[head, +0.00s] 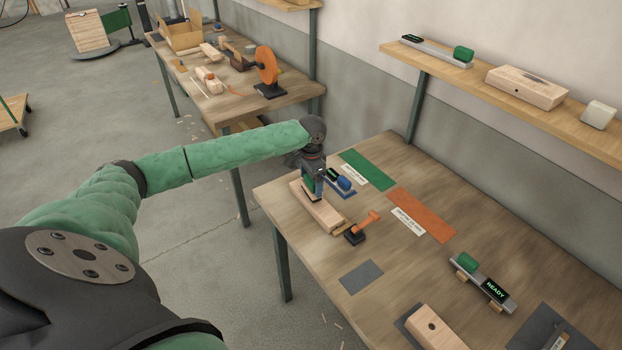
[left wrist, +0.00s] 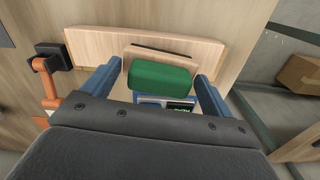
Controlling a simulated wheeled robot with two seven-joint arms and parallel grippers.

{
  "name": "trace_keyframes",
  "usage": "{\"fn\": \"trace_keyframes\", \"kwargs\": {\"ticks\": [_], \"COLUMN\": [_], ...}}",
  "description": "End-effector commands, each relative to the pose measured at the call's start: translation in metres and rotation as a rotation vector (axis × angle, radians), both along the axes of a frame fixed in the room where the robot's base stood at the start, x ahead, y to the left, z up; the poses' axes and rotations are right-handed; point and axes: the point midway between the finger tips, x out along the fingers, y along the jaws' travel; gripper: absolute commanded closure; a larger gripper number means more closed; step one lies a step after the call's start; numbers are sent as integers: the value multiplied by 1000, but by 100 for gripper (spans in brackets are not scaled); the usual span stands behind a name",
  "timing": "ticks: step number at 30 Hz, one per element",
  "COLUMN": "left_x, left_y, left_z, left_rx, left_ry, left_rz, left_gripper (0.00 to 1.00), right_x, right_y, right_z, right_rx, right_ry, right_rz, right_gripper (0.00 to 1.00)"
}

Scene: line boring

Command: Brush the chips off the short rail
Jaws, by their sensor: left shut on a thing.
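My left gripper (head: 312,188) is over a pale wooden block (head: 320,212) on the bench. In the left wrist view its two blue fingers stand on either side of a green block (left wrist: 160,78), and it is shut on that block. The pale wooden block (left wrist: 95,45) lies beyond it. A short blue-based bar (head: 346,185) with a dark display lies beside the gripper, partly hidden by it. An orange-handled tool with a black block end (head: 362,228) lies close by on the bench. I cannot tell any chips on the bar. My right gripper is not in view.
A grey bar with a green block and READY display (head: 481,282) rests to the right. A green mat (head: 370,168), an orange mat (head: 424,215) and a grey mat (head: 361,277) lie flat. A holed wooden block (head: 435,330) stands in front. A wall shelf (head: 480,88) runs above.

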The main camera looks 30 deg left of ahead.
Motion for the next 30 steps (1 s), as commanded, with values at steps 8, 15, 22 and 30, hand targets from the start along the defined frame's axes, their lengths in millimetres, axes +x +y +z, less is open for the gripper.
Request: {"fn": "trace_keyframes", "kwargs": {"ticks": [8,15,22,30], "left_x": [0,0,0,-2], "left_y": [0,0,0,-4], "left_z": [-1,-5,-11,-11], "left_rx": [0,0,0,-1], "left_ry": [0,0,0,0], "left_rz": [0,0,0,-1], "left_gripper": [42,42,42,42], "right_x": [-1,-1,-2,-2], "right_y": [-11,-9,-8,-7], "right_z": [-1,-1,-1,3], "right_rx": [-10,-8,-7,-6], "right_ry": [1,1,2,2], "right_rz": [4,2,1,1], "right_gripper": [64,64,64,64]}}
